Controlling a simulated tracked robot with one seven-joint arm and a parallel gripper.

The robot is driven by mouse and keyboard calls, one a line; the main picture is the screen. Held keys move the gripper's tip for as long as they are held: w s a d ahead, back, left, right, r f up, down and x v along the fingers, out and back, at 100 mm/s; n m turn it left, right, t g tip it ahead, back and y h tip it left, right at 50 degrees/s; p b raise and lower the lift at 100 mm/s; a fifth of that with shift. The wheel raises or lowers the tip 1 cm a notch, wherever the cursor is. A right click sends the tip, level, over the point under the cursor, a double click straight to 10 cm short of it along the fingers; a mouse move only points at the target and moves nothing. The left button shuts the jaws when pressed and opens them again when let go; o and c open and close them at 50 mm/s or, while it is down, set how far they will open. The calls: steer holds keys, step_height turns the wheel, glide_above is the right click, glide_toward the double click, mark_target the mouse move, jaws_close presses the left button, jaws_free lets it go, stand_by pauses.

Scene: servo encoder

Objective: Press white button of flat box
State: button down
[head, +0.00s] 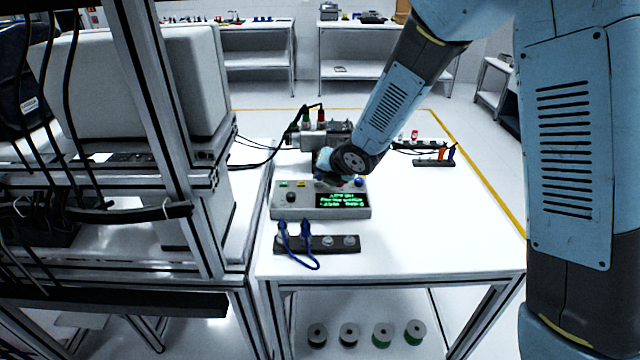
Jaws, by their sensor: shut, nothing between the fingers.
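The flat box (318,212) is a light grey case on the white table, with a dark display of green text at its right front. On its top I see a green-yellow button, a yellow button, a dark knob and a blue button (360,183). I cannot make out a white button; the middle of the box's back edge is hidden by my gripper. My gripper (337,182) points down at that back part, close above or touching it; I cannot tell which. Its fingers are small and partly hidden, and they look shut and empty.
A dark socket strip (320,244) with a blue cable lies in front of the box. A grey device (312,138) with red and green plugs stands behind it. A metal frame rack (178,150) is on the left.

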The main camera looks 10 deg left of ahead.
mark_target(322, 184)
steer(key=shift+f, duration=0.45)
stand_by(0.8)
steer(key=shift+r, duration=0.85)
steer(key=shift+r, duration=0.1)
steer(key=shift+r, duration=2.4)
